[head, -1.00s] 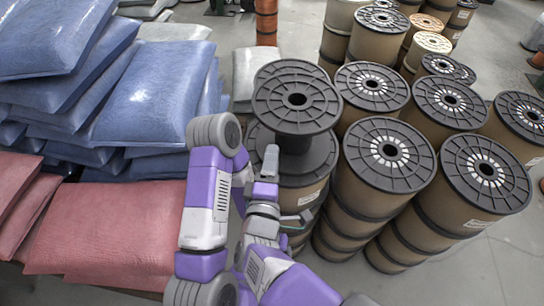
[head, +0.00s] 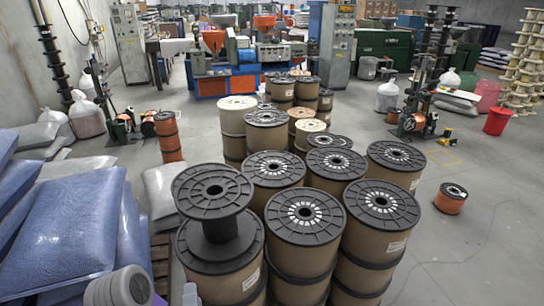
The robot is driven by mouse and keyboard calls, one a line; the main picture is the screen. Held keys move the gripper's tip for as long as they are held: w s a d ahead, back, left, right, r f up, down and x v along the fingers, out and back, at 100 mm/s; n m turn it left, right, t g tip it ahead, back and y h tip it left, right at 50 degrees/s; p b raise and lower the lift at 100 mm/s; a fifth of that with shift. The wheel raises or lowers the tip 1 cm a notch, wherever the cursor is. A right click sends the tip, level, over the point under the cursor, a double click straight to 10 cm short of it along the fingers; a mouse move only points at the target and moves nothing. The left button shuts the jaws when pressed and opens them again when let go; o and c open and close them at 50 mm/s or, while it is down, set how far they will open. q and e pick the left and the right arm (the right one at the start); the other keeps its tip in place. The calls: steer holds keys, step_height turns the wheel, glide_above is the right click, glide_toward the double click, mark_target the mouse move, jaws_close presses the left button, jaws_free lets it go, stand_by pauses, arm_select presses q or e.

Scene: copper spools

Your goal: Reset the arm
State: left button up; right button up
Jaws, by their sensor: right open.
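The tip of my right gripper (head: 190,294) just shows at the bottom edge, left of the spool stacks. It is open, and no object shows in the visible part. An empty black spool (head: 212,190) stands upright on top of a brown spool stack (head: 222,285) with a black flange. The spool is apart from the gripper, up and to the right of it in the picture. My left gripper is not in view. A grey and purple part of my arm shows at the bottom left.
Several stacks of brown spools (head: 300,263) stand close together right of the empty spool. Blue sacks (head: 65,232) are piled at the left. A small copper spool (head: 450,198) stands alone on the open grey floor (head: 480,240) at the right. Machines stand at the back.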

steer(key=w+d+f+m+g+h, duration=0.1)
steer(key=w+d+f+m+g, duration=0.2)
steer(key=d+f, duration=0.35)
steer(key=w+d+f+m+g+h, duration=0.1)
steer(key=w+d+f+m+g, duration=0.15)
steer(key=f, duration=0.65)
steer(key=w+d+f+m+g+h, duration=0.1)
steer(key=w+d+f+m+g, duration=0.15)
steer(key=d+f+m, duration=0.4)
steer(key=s+d+f+m+g+y, duration=0.1)
steer(key=s+d+f+m+g, duration=0.3)
steer(key=f, duration=0.5)
steer(key=s+d+f+m+g+y, duration=0.1)
steer(key=s+d+f+m+g, duration=0.4)
steer(key=s+f, duration=0.4)
steer(key=s+d+m, duration=0.1)
steer(key=s+m, duration=0.1)
steer(key=shift+s+d+f+m, duration=0.15)
steer(key=shift+s+m, duration=0.1)
steer(key=shift+m, duration=0.15)
